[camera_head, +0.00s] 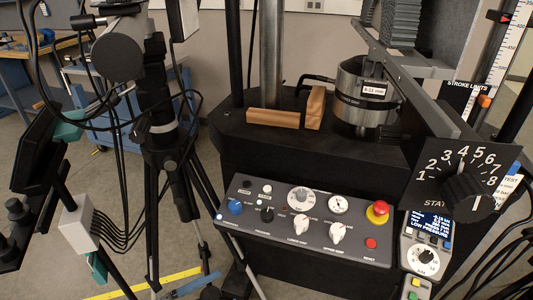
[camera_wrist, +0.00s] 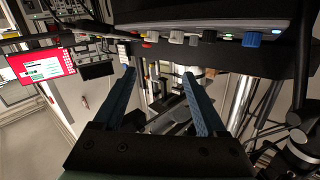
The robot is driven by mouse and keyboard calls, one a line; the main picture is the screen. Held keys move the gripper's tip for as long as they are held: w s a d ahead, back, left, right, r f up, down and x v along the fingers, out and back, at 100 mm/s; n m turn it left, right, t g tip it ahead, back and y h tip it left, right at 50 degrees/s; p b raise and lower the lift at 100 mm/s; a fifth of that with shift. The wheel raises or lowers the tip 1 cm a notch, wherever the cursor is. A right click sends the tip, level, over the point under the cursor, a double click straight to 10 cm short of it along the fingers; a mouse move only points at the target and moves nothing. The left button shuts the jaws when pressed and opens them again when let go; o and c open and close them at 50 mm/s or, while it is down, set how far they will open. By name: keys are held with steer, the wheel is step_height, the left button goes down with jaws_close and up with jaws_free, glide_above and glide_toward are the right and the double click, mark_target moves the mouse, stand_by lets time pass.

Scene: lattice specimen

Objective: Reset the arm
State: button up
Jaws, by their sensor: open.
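My gripper (camera_wrist: 159,75) shows in the wrist view, with two long blue fingers spread apart and nothing visible between them. The dark palm fills the bottom middle of that view. In the head view I cannot clearly make out my gripper. A dark control panel (camera_head: 285,240) with knobs, buttons and a red mushroom button (camera_head: 377,212) slopes on the front of a black testing machine. In the wrist view a row of knobs, one of them blue (camera_wrist: 252,39), runs along the top edge, beyond the fingertips.
A black tripod (camera_head: 160,140) with hanging cables stands left of the machine. Wooden blocks (camera_head: 275,119) and a metal cylinder (camera_head: 362,100) rest on the machine's bed. A dial plate (camera_head: 460,180) and a handheld controller (camera_head: 426,245) are at right. A red screen (camera_wrist: 40,62) shows in the wrist view.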

steer(key=w+a+r+t+y, duration=0.2)
steer(key=w+r+t+y, duration=0.2)
steer(key=w+r+t, duration=0.65)
steer(key=w+a+r+n+t+y, duration=0.2)
steer(key=r+n+y, duration=0.4)
steer(key=r, duration=0.5)
steer(key=w+a+r+n+t+y, duration=0.15)
steer(key=r+n+y, duration=0.25)
steer(key=r+y, duration=0.5)
steer(key=s+d+r+n+g+h, duration=0.2)
steer(key=s+d+g, duration=0.15)
steer(key=d, duration=0.45)
steer(key=s+d+r+n+g+h, duration=0.1)
steer(key=s+d+r+g+h, duration=0.2)
steer(key=d, duration=0.4)
steer(key=s+r+t+p, duration=0.3)
steer(key=s+r+p, duration=0.1)
steer(key=r, duration=0.8)
steer(key=s+r+t+p, duration=0.3)
steer(key=s+r, duration=0.3)
steer(key=r, duration=0.6)
steer(key=s+r+t+p, duration=0.4)
steer(key=s+r+p, duration=0.1)
steer(key=r, duration=0.6)
steer(key=shift+d+r, duration=0.4)
